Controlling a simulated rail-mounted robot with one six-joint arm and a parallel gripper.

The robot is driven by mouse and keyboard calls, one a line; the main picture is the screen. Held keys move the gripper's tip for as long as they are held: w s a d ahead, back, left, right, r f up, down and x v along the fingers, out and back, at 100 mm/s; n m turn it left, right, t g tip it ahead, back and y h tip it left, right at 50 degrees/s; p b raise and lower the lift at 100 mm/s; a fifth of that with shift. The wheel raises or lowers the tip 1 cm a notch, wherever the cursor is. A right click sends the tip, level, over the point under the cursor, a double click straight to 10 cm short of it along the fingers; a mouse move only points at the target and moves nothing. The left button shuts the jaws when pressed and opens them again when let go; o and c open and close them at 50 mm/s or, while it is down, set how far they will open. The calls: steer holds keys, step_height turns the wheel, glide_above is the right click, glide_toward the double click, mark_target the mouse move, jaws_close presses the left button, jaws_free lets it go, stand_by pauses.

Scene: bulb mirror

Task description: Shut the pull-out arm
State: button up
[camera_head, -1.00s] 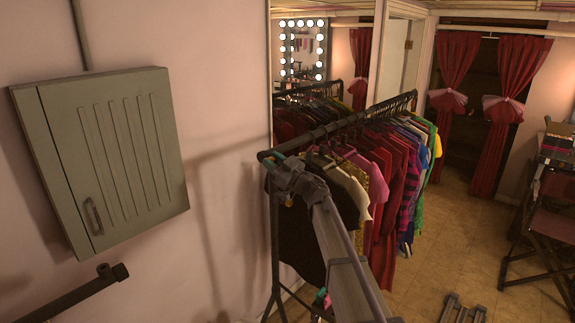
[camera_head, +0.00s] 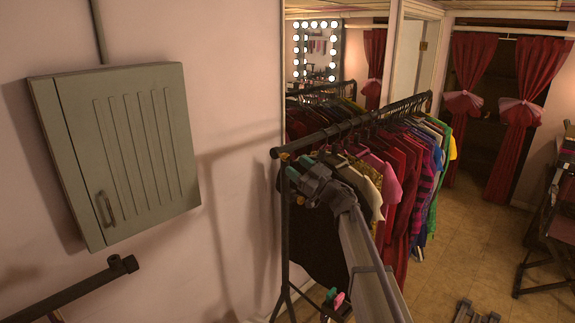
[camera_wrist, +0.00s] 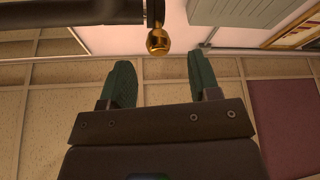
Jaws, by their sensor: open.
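A dark rail (camera_head: 350,128) carries the clothes and ends near the wall side. A small brass knob (camera_head: 284,156) shows at its near end. In the wrist view the brass knob (camera_wrist: 158,41) hangs on a short stem by a black bar (camera_wrist: 72,14). I take this knobbed piece as the pull-out arm; how far it is out I cannot tell. My gripper (camera_head: 299,167) is beside the rail's near end. Its green fingers (camera_wrist: 161,76) are spread and empty, with the knob ahead of the gap between them. I see no contact.
Hanging clothes (camera_head: 395,185) crowd the rail behind my gripper. A grey-green wall cabinet (camera_head: 125,155) is at the left. Another black bar (camera_head: 75,290) juts in at lower left.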

steer(key=b+v, duration=0.1)
steer(key=v, duration=0.4)
steer(key=shift+s+d+f, duration=0.1)
steer(key=shift+d, duration=0.05)
